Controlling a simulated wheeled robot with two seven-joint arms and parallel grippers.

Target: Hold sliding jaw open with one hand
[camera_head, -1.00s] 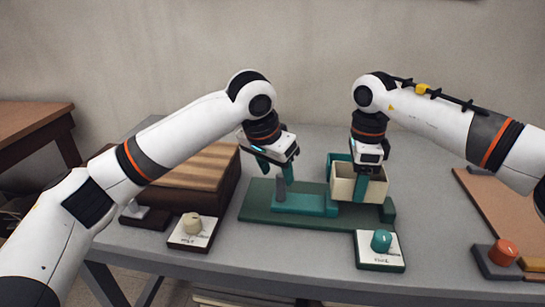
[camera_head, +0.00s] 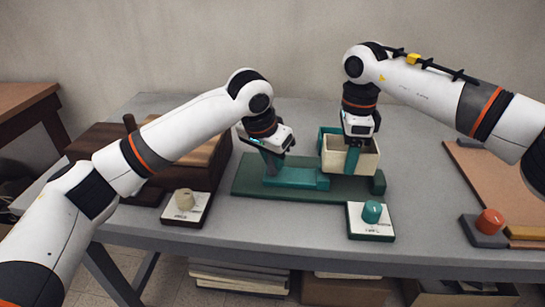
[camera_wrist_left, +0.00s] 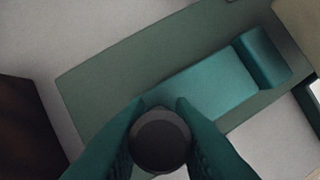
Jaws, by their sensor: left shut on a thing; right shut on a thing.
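The teal sliding jaw (camera_head: 300,180) lies on the green base plate (camera_head: 240,186). Its grey upright handle is mostly hidden in the head view; in the left wrist view its dark round top (camera_wrist_left: 161,140) sits between my fingers. My left gripper (camera_head: 272,164) is shut on this handle. The jaw's bar (camera_wrist_left: 205,88) runs to a raised teal block (camera_wrist_left: 262,56).
Small bases with a cream knob (camera_head: 185,198), a teal knob (camera_head: 371,211) and an orange knob (camera_head: 490,221) stand along the table front. A brown wooden box (camera_head: 208,150) is left of the plate. The grey table (camera_head: 270,217) is bare between the front knobs.

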